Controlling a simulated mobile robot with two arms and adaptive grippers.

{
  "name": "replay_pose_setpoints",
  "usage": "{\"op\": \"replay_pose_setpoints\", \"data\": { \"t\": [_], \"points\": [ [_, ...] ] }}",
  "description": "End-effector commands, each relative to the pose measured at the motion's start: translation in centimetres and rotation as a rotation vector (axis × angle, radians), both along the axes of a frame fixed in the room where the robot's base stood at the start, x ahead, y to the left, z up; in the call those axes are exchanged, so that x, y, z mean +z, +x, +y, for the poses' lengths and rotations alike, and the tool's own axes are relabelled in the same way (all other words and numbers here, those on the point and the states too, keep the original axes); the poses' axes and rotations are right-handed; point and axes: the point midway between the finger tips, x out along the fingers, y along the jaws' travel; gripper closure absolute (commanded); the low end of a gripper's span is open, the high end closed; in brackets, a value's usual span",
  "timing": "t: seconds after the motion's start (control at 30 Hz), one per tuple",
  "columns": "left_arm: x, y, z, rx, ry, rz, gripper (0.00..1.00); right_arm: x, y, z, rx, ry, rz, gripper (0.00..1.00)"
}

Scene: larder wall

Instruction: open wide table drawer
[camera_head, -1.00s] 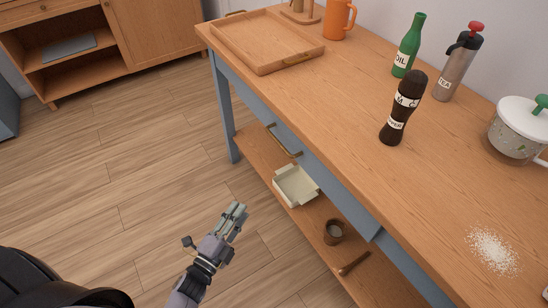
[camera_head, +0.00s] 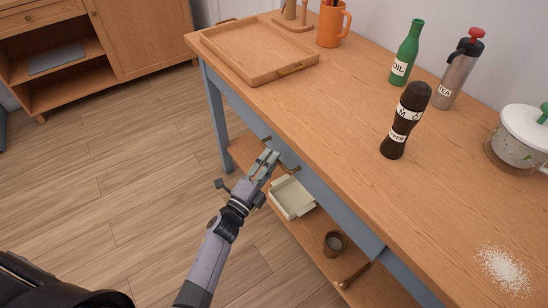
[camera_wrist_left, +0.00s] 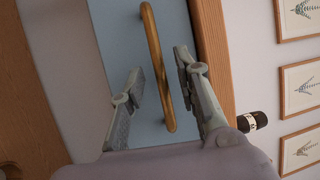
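The wide table drawer has a blue-grey front (camera_head: 318,187) under the wooden tabletop, and it looks closed. Its brass bar handle (camera_wrist_left: 156,66) runs up and down between the fingers in the left wrist view. In the head view the handle (camera_head: 288,168) is partly hidden by my gripper. My left gripper (camera_head: 269,158) is at the handle. Its two fingers (camera_wrist_left: 164,88) are apart, one on each side of the bar, and neither is clearly touching it. My right gripper is not in view.
A tray (camera_head: 258,50), a pepper mill (camera_head: 405,122), an oil bottle (camera_head: 406,55) and a tea flask (camera_head: 458,72) stand on the tabletop. The lower shelf holds a cream box (camera_head: 292,198) and a brown cup (camera_head: 334,243). The floor at left is clear.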

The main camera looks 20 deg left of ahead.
Motion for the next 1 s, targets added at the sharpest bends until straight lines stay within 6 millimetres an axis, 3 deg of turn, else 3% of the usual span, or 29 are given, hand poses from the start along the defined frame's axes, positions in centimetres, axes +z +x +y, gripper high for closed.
{"op": "replay_pose_setpoints", "data": {
  "t": [0.2, 0.5, 1.0],
  "points": [
    [0.3, 1.9, -0.5, -0.001, -0.002, -0.001, 0.7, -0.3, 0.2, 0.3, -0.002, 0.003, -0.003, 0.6],
    [0.4, 2.1, -0.6, 0.0, -0.002, 0.001, 0.7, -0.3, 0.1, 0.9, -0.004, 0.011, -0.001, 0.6],
    [0.3, 2.0, -0.6, 0.0, -0.002, 0.001, 1.0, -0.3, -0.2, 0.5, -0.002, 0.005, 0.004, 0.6]
  ]
}}
